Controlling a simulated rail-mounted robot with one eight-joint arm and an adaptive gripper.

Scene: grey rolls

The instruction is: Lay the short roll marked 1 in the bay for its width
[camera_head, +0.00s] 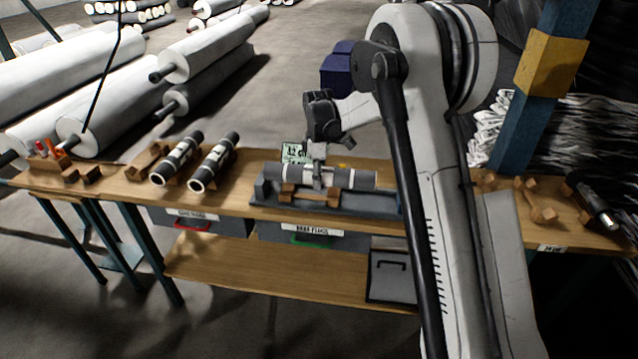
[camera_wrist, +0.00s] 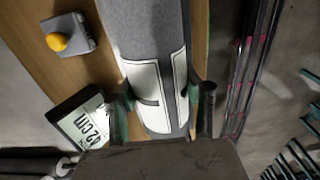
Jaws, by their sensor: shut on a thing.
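A short grey roll (camera_head: 350,179) with white label bands lies level along the dark measuring stand (camera_head: 262,198) in the middle of the bench. My gripper (camera_head: 318,178) is shut around its middle from above. In the wrist view the roll (camera_wrist: 150,35) runs between my gripper's fingers (camera_wrist: 165,100), over its white label; a short dark bar shows there, but I cannot read it surely as 1. The stand's display (camera_wrist: 82,122) appears to read 42 cm. I cannot tell whether the roll touches its supports. Empty wooden cradles (camera_head: 537,208) stand at the right; their width marks are unreadable.
Two short rolls (camera_head: 176,160) (camera_head: 213,163) lie in cradles at the left. Another dark roll (camera_head: 594,203) lies at the far right. A yellow button (camera_wrist: 57,41) is beside the stand. My arm hides the bench right of the stand. A blue post (camera_head: 535,105) rises behind.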

